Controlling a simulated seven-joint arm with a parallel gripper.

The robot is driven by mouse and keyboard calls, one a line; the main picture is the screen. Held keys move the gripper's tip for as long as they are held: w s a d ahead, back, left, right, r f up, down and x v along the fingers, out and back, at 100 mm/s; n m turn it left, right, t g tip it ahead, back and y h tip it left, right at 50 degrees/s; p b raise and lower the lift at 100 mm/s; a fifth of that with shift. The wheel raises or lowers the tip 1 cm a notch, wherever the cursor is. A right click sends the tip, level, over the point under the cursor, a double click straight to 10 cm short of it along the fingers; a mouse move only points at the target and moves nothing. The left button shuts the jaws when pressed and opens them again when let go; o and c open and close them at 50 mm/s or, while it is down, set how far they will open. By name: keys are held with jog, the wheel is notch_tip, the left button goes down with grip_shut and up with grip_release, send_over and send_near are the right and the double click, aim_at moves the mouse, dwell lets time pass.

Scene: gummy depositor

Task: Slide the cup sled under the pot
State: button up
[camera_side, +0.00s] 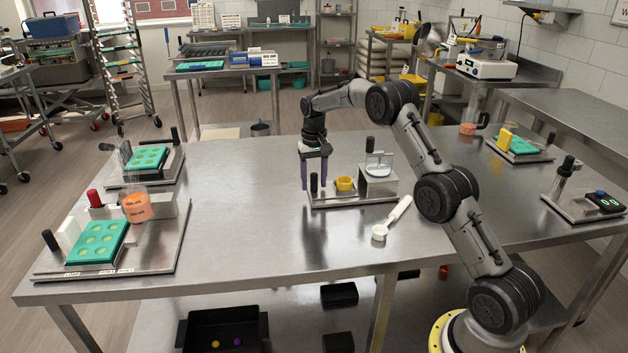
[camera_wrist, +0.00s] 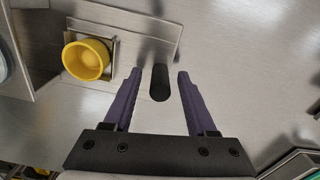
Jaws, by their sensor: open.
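The yellow cup (camera_side: 344,184) stands upright on a steel base plate (camera_side: 350,200). In the wrist view the cup (camera_wrist: 86,60) sits in a small square holder (camera_wrist: 113,46), likely the cup sled. A black upright handle (camera_side: 314,184) rises at the plate's left end; it also shows in the wrist view (camera_wrist: 160,84). My gripper (camera_side: 313,186), with purple fingers, is open and pointing down. In the wrist view the fingers (camera_wrist: 159,76) lie either side of the handle, with gaps; contact is not seen. The pale pot (camera_side: 378,164) stands on a steel block right of the cup.
A white scoop (camera_side: 392,218) lies in front of the base plate. Teal mould trays (camera_side: 97,243) and an orange cup (camera_side: 136,207) are at the left. A station with a green display (camera_side: 606,201) is at the right. The table's middle left is clear.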

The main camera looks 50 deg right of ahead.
grip_shut()
jog(key=shift+r, duration=0.1)
dwell(1.2)
